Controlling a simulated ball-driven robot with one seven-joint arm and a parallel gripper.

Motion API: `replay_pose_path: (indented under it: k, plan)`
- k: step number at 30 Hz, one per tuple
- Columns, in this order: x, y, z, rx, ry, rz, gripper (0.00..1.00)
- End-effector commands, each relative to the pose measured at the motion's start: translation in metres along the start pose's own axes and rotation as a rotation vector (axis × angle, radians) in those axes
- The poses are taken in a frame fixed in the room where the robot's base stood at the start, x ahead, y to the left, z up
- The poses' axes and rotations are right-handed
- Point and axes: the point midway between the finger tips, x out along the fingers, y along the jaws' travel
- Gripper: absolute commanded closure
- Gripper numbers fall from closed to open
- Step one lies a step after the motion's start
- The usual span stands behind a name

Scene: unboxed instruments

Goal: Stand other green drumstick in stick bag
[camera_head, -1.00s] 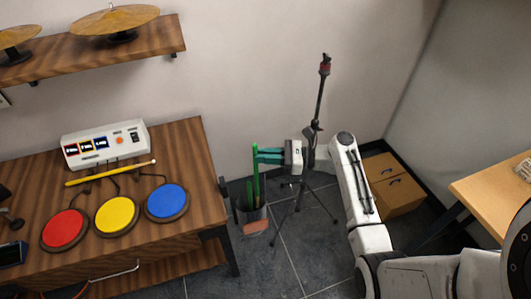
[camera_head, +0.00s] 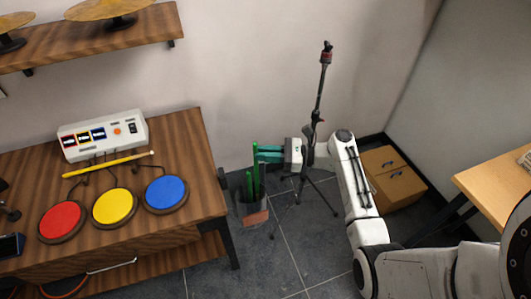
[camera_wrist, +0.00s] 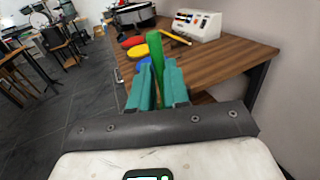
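A green drumstick (camera_head: 255,150) stands upright, its top rising just above my gripper's fingers. My gripper (camera_head: 258,154) reaches in from the right, and its two teal fingers appear shut on this stick. The wrist view shows the green drumstick (camera_wrist: 155,50) between the fingertips (camera_wrist: 157,80). The dark stick bag (camera_head: 241,212) is right below, and the stick's lower end goes down into its mouth. Another green stick (camera_head: 248,186) stands in the bag beside it. The sticks' lower ends are hidden inside the bag.
The wooden table (camera_head: 190,130) left of the bag holds red, yellow and blue pads, a yellow stick (camera_head: 105,165) and a white module (camera_head: 103,136). A black stand (camera_head: 318,100) with spread legs is close behind my gripper.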

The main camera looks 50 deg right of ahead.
Motion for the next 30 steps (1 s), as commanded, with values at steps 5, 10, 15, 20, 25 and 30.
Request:
replay_pose_path:
  k: [5, 10, 15, 20, 25, 30]
  plan:
    - [0.000, 0.000, 0.000, 0.000, 0.000, 0.000, 0.67]
    - [0.000, 0.000, 0.000, 0.000, 0.000, 0.000, 0.57]
    - [-0.001, 0.000, 0.000, 0.000, 0.000, 0.000, 0.57]
    - [-0.012, -0.001, 0.000, 0.000, 0.000, -0.002, 0.57]
    - [-0.043, -0.001, -0.001, 0.000, 0.000, -0.005, 0.57]
    - [-0.075, -0.001, -0.001, 0.000, 0.000, -0.004, 0.57]
